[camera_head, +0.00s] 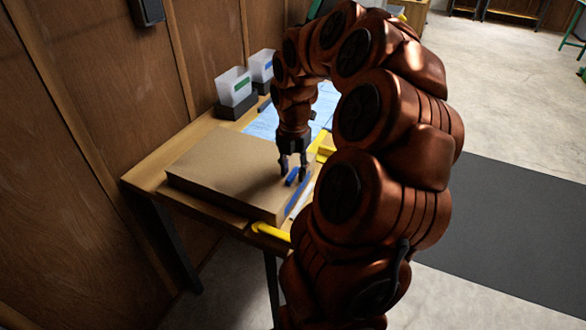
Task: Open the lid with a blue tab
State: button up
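A flat tan lid (222,168) lies closed on a low box at the front of the wooden table. A small blue tab (291,177) stands at its right edge. My gripper (294,177) points down over that edge, with its fingers apart and one on either side of the tab. I cannot tell whether either finger touches the tab. My arm hides part of the box's right side, where a blue strip (299,193) shows.
The wooden table (150,177) stands against a panelled wall. Two white bins, one with a green label (235,88) and one with a blue label (262,68), stand behind the lid. Blue-white sheets (264,122) lie behind it. A yellow piece (270,232) sticks out at the front edge.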

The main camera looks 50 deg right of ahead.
jog(key=shift+c, duration=0.3)
grip_shut()
dwell(0.3)
